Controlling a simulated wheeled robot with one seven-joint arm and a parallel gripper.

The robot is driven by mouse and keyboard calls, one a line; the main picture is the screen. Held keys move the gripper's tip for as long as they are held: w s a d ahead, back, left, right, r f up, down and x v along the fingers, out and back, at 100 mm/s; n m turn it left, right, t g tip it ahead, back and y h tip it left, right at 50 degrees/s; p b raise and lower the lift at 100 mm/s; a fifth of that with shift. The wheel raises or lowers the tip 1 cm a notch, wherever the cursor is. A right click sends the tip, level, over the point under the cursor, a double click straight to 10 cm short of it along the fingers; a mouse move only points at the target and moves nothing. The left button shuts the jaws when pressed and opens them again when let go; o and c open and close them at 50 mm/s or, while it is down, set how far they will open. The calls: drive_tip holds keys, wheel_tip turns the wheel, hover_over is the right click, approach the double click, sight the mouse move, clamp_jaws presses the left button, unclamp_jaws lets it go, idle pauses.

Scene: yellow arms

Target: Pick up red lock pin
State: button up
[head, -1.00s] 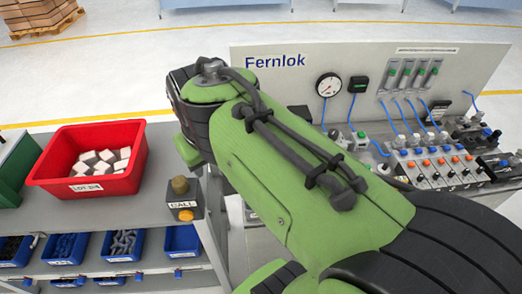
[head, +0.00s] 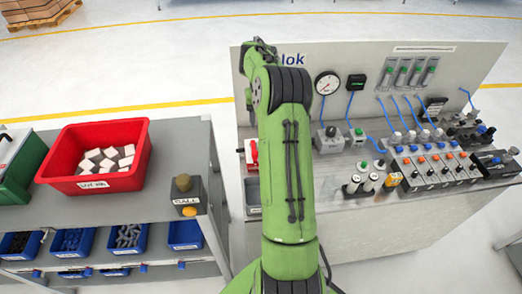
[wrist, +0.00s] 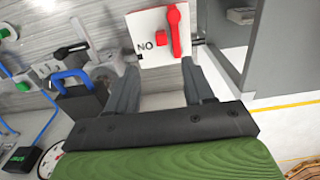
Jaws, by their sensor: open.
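In the wrist view a white plate (wrist: 150,20) marked "NO" carries a red lever-like piece (wrist: 174,32) and a small red block (wrist: 162,43). The long red piece looks like the red lock pin, but I cannot be sure. My gripper (wrist: 160,65) is open and empty, its two dark fingers pointing towards the plate's lower edge. I cannot tell how far the plate is beyond the fingertips. In the head view a red and white piece (head: 250,153) shows at the bench's left end, partly behind my arm. My gripper is hidden there.
A dark padlock-like block with a blue shackle (wrist: 80,98) lies left of my fingers. A grey upright panel (wrist: 238,50) stands close on the right. The bench (head: 350,215) holds gauges, hoses and valves. A red bin (head: 95,160) sits on the left shelf.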

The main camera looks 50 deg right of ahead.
wheel_tip(320, 180, down, 6)
drive_tip(key=shift+d+r, duration=0.1)
drive_tip(key=shift+r, duration=0.1)
drive_tip(key=f, duration=0.5)
drive_tip(key=shift+w+f+b, duration=0.2)
drive_tip(key=shift+w+b, duration=0.1)
drive_tip(key=shift+b, duration=0.1)
clamp_jaws()
